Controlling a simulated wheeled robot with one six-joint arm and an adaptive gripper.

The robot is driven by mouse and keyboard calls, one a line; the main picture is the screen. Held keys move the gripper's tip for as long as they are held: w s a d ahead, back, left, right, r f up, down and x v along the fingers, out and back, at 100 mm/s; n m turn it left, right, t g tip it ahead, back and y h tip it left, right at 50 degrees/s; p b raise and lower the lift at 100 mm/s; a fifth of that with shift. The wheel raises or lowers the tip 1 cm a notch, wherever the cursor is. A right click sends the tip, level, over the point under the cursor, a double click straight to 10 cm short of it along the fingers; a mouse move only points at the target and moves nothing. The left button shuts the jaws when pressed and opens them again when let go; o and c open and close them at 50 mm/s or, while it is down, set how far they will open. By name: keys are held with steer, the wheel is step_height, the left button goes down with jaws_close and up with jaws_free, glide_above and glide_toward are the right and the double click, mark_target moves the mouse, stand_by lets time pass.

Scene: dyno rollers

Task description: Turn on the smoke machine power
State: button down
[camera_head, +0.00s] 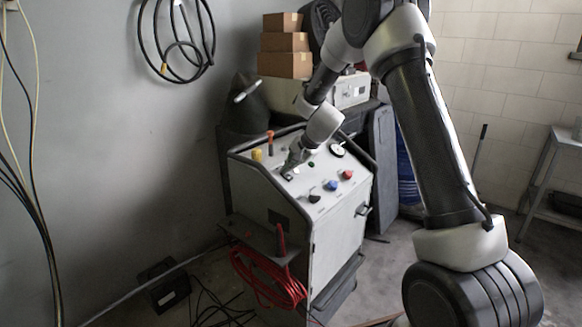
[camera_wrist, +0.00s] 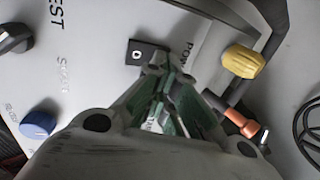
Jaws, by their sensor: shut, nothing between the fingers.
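The smoke machine (camera_head: 318,240) is a pale cabinet with a sloped control panel, in the middle of the head view. In the wrist view, a black power switch (camera_wrist: 148,54) with a white round mark sits on the panel beside the "POWER" lettering. My gripper (camera_wrist: 160,78) is shut and empty, its tips at the lower right edge of the switch and covering part of it. I cannot tell whether they touch it. In the head view my gripper (camera_head: 289,170) is low over the panel's left side, and the switch is hard to make out there.
A yellow knob (camera_wrist: 243,61) and an orange-tipped plug (camera_wrist: 240,121) are close to the right of my gripper. A blue knob (camera_head: 330,185), red knob (camera_head: 347,175) and black knob (camera_head: 314,196) line the panel's front. Red hose (camera_head: 268,283) hangs below.

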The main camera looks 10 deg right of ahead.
steer(key=shift+s, duration=0.1)
steer(key=shift+s+d+f, duration=0.2)
steer(key=shift+s+d, duration=0.25)
steer(key=shift+s, duration=0.1)
steer(key=s+d+r, duration=0.1)
steer(key=s+r, duration=0.1)
steer(key=r, duration=0.4)
steer(key=s+d+r, duration=0.2)
steer(key=r, duration=0.5)
stand_by(0.4)
